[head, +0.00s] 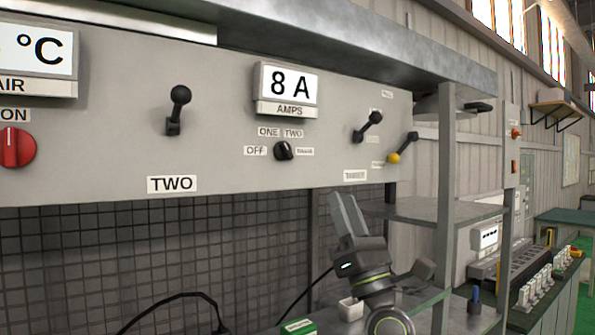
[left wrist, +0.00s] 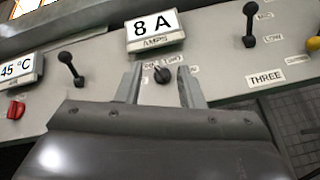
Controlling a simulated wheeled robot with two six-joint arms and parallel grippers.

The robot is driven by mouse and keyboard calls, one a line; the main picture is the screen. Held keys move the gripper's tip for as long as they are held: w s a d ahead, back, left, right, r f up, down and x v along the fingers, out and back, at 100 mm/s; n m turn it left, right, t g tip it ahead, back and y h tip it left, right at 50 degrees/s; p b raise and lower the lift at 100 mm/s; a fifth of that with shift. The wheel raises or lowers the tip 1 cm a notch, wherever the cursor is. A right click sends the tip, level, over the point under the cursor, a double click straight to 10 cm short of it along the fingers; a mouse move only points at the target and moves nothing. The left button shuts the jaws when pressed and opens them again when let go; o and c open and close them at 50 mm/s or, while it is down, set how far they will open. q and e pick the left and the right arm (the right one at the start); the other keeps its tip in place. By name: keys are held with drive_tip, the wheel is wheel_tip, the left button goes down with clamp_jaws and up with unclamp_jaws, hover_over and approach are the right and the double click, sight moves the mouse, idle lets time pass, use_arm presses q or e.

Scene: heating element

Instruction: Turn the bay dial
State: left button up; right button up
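The bay dial (head: 284,151) is a small black knob on the grey panel, under the "8 A" AMPS display, with labels OFF, ONE, TWO and one more around it. In the left wrist view the dial (left wrist: 161,75) shows between my fingertips, beyond them. My left gripper (head: 347,205) is below and right of the dial in the head view, pointing up, apart from the panel. In the left wrist view its two fingers (left wrist: 160,84) are spread with nothing between them. My right gripper is not in view.
Black levers stand out from the panel left (head: 178,108) and right (head: 368,126) of the dial. A yellow-knobbed lever (head: 395,158) is further right. A red knob (head: 17,147) is at far left. A metal shelf (head: 440,209) and post are right of my gripper.

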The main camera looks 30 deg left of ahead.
sight(288, 149)
use_arm(q)
wheel_tip(288, 149, up, 11)
drive_tip(key=s+d+n+g+h, duration=0.25)
drive_tip(key=n+g+h, duration=0.45)
drive_tip(key=n+h, duration=0.35)
drive_tip(key=shift+n+y, duration=0.45)
drive_tip(key=shift+n, duration=0.1)
drive_tip(key=p+x, duration=0.3)
drive_tip(key=x, duration=0.5)
drive_tip(key=p+x, duration=0.4)
drive_tip(key=x, duration=0.5)
drive_tip(key=shift+w+a+f, duration=0.2)
drive_tip(key=shift+w+a, duration=0.05)
drive_tip(key=shift+w, duration=0.05)
drive_tip(key=shift+d, duration=0.1)
drive_tip(key=shift+c, duration=0.4)
clamp_jaws()
